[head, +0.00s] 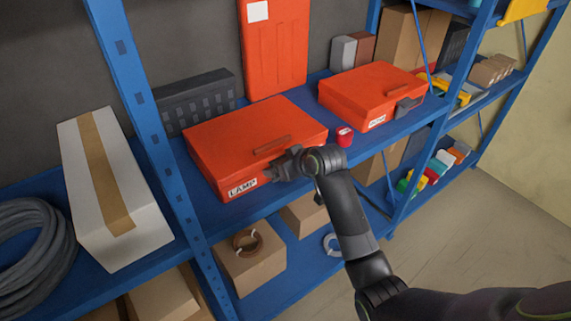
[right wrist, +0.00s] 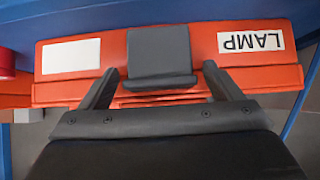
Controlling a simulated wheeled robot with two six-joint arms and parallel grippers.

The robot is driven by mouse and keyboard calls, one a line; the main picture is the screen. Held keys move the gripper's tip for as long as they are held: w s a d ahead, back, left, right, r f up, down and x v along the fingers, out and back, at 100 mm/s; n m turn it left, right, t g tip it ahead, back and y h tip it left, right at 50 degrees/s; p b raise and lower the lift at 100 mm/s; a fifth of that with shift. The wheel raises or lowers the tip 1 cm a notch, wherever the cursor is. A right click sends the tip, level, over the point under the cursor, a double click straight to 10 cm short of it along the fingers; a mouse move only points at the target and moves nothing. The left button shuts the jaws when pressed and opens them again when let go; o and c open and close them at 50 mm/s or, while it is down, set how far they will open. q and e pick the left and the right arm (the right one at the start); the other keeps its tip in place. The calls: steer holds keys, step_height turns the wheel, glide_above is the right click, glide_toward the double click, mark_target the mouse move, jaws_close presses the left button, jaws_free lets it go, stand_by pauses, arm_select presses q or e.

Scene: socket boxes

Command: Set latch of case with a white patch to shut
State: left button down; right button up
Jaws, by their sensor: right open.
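The red case labelled LAMP (head: 240,130) lies flat on the blue shelf. The right wrist view shows its front upside down, with a white patch (right wrist: 71,56), the LAMP label (right wrist: 250,41) and a dark grey latch (right wrist: 159,57) between them. The latch plate looks tilted out from the front; its exact angle is hard to tell. My right gripper (head: 283,169) is at the case's front edge and hides the latch in the head view. Its open fingers (right wrist: 160,72) stand on either side of the latch, with nothing gripped. My left gripper is out of view.
A second red case (head: 370,88) with a grey latch lies to the right. A red roll (head: 345,136) stands between the cases. An upright red case (head: 272,45) stands behind. A blue post (head: 146,115) and a taped white box (head: 115,190) are on the left.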

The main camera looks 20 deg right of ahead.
steer(key=shift+s, duration=0.1)
steer(key=b+v, duration=0.3)
steer(key=v, duration=1.4)
steer(key=shift+r, duration=0.2)
